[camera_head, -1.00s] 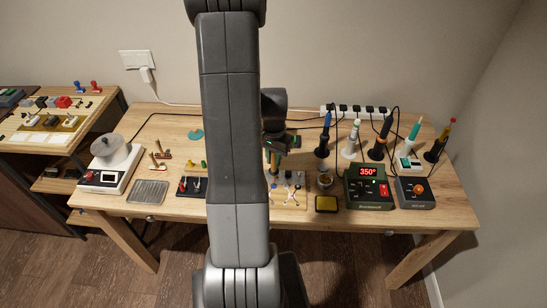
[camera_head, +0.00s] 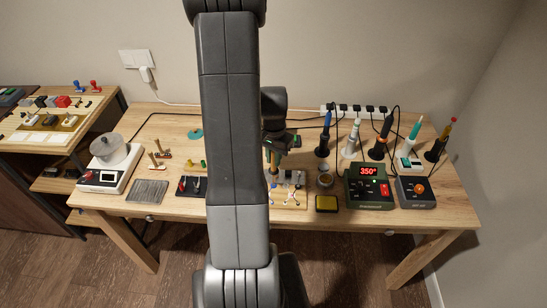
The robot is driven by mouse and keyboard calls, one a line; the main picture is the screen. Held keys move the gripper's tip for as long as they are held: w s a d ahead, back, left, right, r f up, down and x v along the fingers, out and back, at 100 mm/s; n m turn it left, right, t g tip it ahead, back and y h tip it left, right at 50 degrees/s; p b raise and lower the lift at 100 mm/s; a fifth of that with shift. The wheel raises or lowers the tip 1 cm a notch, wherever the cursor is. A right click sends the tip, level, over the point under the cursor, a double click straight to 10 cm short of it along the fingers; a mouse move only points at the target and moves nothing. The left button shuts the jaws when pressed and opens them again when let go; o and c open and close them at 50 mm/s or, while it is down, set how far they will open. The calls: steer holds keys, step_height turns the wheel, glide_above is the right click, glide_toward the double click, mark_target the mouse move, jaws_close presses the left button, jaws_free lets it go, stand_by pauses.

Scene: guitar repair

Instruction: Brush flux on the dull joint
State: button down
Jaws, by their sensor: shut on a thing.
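My gripper (camera_head: 277,149) is partly hidden by my own arm, above the middle of the bench. It is shut on a slim upright tool (camera_head: 273,168), apparently the flux brush; its handle shows below the jaws. Below it lies a light wooden work board (camera_head: 290,204) with small metal parts and wires on it; its left side is hidden behind my arm. The brush tip is close to the board's upper left part, but I cannot tell whether it touches. The dull joint is too small to make out.
Right of the board are a small round pot (camera_head: 324,180), a yellow sponge tray (camera_head: 326,204) and a soldering station (camera_head: 369,187) reading 350°. Several upright irons, including a blue one (camera_head: 324,137), stand behind. A black tray (camera_head: 190,187) lies left of my arm.

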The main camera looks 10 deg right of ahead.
steer(key=shift+f, duration=0.1)
stand_by(0.3)
steer(key=shift+f+b, duration=0.5)
steer(key=shift+b, duration=0.05)
steer(key=shift+f+b, duration=0.15)
steer(key=shift+b, duration=0.2)
stand_by(0.9)
steer(key=shift+r+p, duration=2.35)
steer(key=shift+r, duration=1.25)
